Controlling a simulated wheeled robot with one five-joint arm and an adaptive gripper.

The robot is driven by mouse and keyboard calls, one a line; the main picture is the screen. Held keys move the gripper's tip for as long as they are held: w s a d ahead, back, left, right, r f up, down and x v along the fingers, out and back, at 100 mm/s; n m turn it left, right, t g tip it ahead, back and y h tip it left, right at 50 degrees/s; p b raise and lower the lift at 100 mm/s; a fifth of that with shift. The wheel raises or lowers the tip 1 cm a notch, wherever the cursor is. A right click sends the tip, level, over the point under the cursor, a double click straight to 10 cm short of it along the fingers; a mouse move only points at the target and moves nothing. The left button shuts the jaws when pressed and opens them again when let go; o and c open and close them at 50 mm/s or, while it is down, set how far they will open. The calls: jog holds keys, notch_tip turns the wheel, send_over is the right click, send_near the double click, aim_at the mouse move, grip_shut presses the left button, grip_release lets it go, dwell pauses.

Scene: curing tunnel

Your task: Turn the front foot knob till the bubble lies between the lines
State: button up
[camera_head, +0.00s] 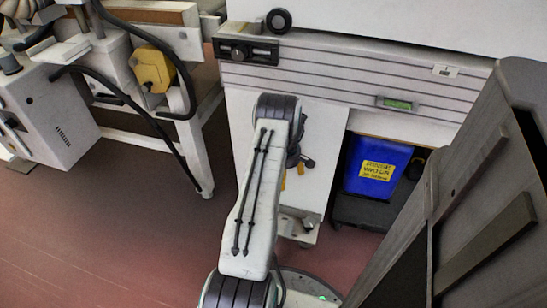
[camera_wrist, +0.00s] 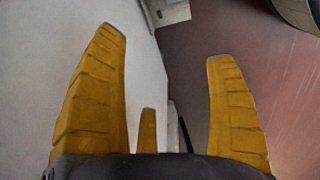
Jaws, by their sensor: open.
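A small level with a green vial (camera_head: 398,104) sits on the striped front of the white machine in the head view. Its bubble and lines are too small to make out. A pale foot bracket (camera_head: 297,226) with a dark foot shows at the bottom of the white cabinet. A pale metal piece at the top of the wrist view (camera_wrist: 168,11) may be the same bracket. I cannot make out a foot knob for certain. My gripper (camera_wrist: 168,46) is open and empty, its yellow fingers beside the white panel. In the head view my arm mostly hides it.
A blue bin (camera_head: 377,165) with a yellow label stands in the recess right of the white cabinet (camera_head: 318,150). A black knob panel (camera_head: 246,51) is at upper left on the machine. A dark grey structure fills the right side. Open reddish floor (camera_head: 110,230) lies to the left.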

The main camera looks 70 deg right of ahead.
jog(key=w+a+r+p, duration=0.1)
jog(key=w+r+p, duration=0.1)
jog(key=w+r, duration=0.2)
notch_tip(320, 180, up, 3)
jog(key=shift+w, duration=0.2)
jog(key=shift+a, duration=0.1)
